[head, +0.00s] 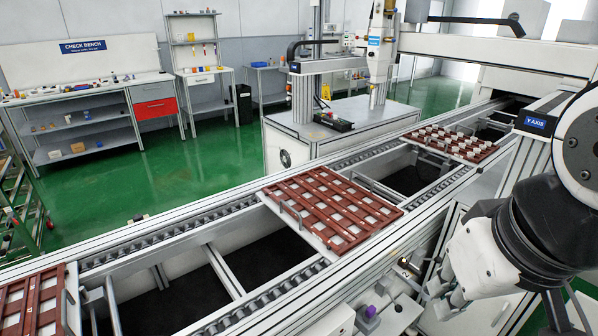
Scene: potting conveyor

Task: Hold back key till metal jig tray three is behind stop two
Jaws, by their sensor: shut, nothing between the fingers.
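Three red-brown jig trays with pale blocks lie along the conveyor: one at the lower left (48,290), one in the middle (285,187) and one at the far right (478,155). No tray number is legible, so I cannot tell which is tray three. Metal bars cross between the rails, but none is marked as stop two. A purple-topped control (370,311) stands at the near side; I cannot tell whether it is the hold back key. My gripper (436,296) is at the lower right, shut and empty, right of the purple control. Its fingertips are small and hard to make out.
The near conveyor rail (360,272) runs diagonally between the trays and my arm. Small fittings (405,264) sit along its near side. A gantry with a Y AXIS label (535,122) stands at the right. A check bench (85,105) is far left, beyond open green floor.

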